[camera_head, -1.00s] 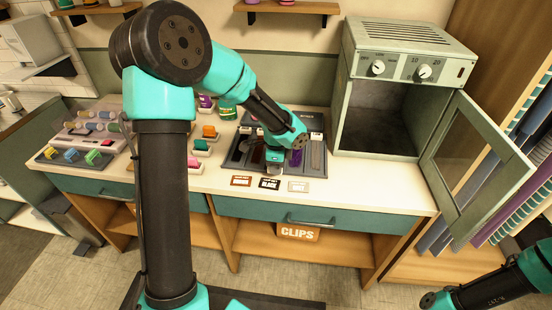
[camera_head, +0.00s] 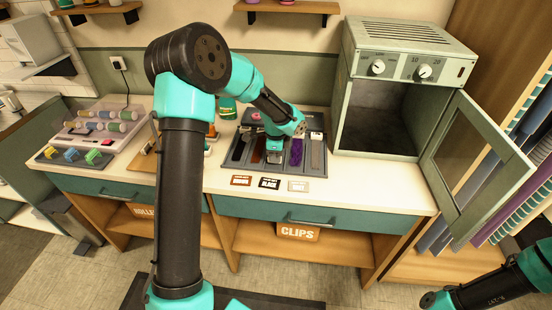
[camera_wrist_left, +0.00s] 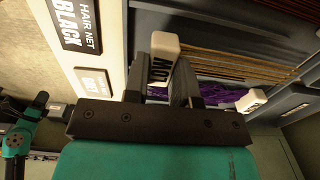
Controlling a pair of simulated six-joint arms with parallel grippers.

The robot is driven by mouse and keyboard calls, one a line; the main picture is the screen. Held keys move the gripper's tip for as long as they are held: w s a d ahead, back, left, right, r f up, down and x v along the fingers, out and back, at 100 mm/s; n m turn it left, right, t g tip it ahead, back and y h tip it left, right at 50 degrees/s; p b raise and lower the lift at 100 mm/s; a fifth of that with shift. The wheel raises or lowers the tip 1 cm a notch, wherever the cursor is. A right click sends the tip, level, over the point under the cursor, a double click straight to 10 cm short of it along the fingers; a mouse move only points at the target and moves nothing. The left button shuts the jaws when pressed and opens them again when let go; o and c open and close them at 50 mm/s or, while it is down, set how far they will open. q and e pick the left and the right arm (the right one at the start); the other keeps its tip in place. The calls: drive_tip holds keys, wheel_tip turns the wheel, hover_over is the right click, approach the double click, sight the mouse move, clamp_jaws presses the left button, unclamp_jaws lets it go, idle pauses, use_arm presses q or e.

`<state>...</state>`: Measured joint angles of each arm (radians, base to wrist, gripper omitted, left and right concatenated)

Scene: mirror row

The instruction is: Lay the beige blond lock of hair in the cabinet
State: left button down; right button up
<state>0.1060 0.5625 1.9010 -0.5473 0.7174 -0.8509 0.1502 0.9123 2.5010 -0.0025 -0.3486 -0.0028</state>
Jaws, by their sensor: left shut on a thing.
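My left gripper (camera_head: 274,157) is low over the dark sorting tray (camera_head: 235,163), between a brown lock and a purple lock. In the left wrist view my gripper (camera_wrist_left: 172,85) is shut on a white lettered tag end (camera_wrist_left: 164,46). Thin tan-blond strands (camera_wrist_left: 235,62), apparently of the beige blond lock, run right from behind the fingers. Whether the lock touches the tray is unclear. The cabinet (camera_head: 342,100) stands right of the tray, its glazed door (camera_head: 470,150) wide open and its visible interior empty.
The tray also holds a purple lock (camera_head: 296,152), a brown lock (camera_head: 257,151) and a grey lock (camera_head: 317,152). Small label cards (camera_head: 270,183) lie at the counter's front. A roller set (camera_head: 98,125) stands left. The open door reaches past the counter's right end.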

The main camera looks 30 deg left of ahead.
use_arm(q)
drive_tip(key=shift+f, duration=0.8)
drive_tip(key=shift+f, duration=0.1)
drive_tip(key=c, duration=0.9)
unclamp_jaws()
drive_tip(key=shift+c, duration=0.2)
wheel_tip(320, 180, up, 12)
drive_tip(key=shift+c, duration=1.1)
